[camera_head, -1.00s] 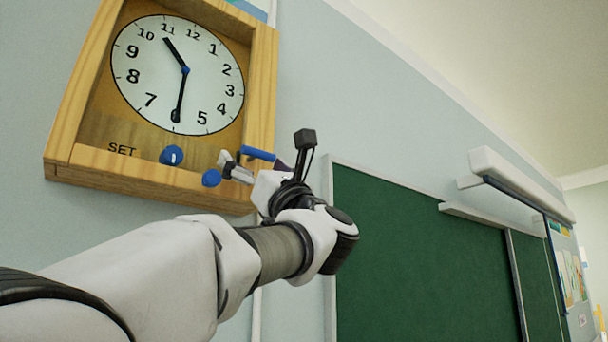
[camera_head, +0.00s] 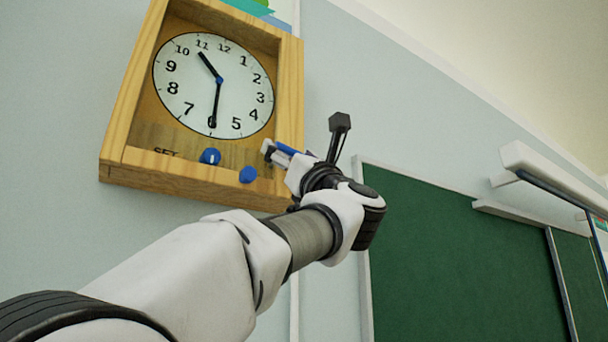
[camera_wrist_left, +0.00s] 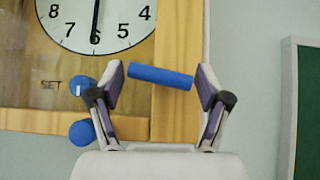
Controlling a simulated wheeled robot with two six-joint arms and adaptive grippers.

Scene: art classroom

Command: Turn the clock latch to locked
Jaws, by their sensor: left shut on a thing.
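The clock (camera_head: 121,173) has a wooden case and a white dial, and hangs on the wall at upper left. Its blue bar-shaped latch handle (camera_head: 287,149) is at the case's lower right, partly hidden by my gripper. My left gripper (camera_head: 274,153) is at this handle. In the left wrist view the blue handle (camera_wrist_left: 160,77) lies between the two fingers, tilted slightly down to the right, and the gripper (camera_wrist_left: 161,88) is shut on it. Two blue knobs, one with a white mark (camera_head: 210,156) near "SET" and one lower (camera_head: 247,174), are left of the gripper. My right gripper is not in view.
A green chalkboard (camera_head: 450,260) with a pale frame is on the wall to the right. A white lamp-like fixture (camera_head: 545,170) juts out above it. Bare wall lies between clock and board.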

